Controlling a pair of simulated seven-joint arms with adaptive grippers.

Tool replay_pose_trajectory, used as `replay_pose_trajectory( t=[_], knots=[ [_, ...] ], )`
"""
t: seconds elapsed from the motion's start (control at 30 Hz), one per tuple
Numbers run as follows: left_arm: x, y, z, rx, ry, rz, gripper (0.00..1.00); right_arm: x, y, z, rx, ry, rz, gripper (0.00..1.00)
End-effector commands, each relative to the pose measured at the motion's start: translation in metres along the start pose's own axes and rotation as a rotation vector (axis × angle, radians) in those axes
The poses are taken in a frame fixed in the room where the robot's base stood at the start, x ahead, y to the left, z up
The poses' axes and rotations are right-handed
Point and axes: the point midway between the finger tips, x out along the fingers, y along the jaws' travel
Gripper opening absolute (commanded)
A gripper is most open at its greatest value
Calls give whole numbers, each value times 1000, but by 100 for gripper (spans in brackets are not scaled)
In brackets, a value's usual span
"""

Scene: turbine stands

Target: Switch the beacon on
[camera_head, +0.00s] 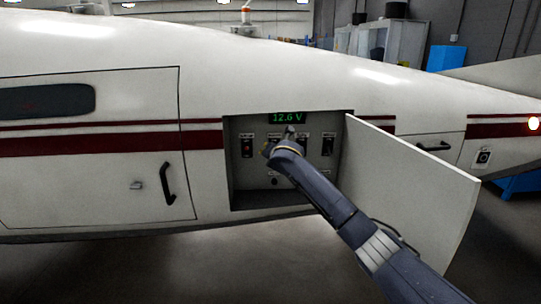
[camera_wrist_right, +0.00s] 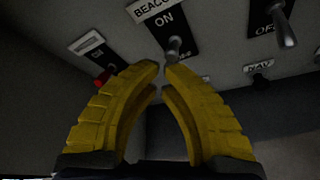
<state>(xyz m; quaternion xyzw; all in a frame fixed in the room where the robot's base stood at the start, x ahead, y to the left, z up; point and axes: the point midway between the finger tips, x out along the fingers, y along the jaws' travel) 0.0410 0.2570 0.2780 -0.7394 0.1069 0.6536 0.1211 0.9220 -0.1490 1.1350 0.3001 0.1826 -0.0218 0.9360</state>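The beacon switch (camera_wrist_right: 174,46) is a metal toggle on a black plate, under a partly cropped "BEACON" label in the right wrist view. "ON" is printed above its lever; lettering below is partly hidden. I cannot tell the lever's position for sure. My right gripper (camera_wrist_right: 162,67) has its yellow fingertips almost together, with a narrow gap, just below the toggle; contact is unclear. In the head view the right gripper (camera_head: 290,134) reaches into the open switch panel (camera_head: 244,178) and covers its middle. My left gripper is out of view.
The panel's open door (camera_head: 420,190) stands to the right, beside my right arm. A display (camera_head: 287,118) reads 12.6 V. Other switches (camera_head: 247,146) (camera_head: 327,145) flank the middle; a red-tipped one (camera_wrist_right: 103,80) is left. A light (camera_head: 533,123) glows at far right.

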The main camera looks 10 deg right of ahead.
Motion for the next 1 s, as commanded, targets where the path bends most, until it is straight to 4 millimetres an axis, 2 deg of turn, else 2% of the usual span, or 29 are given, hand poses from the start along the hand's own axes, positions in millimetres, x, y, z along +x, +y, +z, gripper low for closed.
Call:
replay_pose_trajectory(
  t=[0.23,0.3,0.7,1.0],
  knots=[
    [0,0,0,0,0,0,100,3,3,-42,-3,7,2,0],
    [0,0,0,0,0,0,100,-10,5,-34,-1,2,5,0],
    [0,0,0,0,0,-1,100,-68,15,-17,-2,4,3,0],
    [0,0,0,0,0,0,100,-89,18,-11,-2,4,1,0]
  ],
)
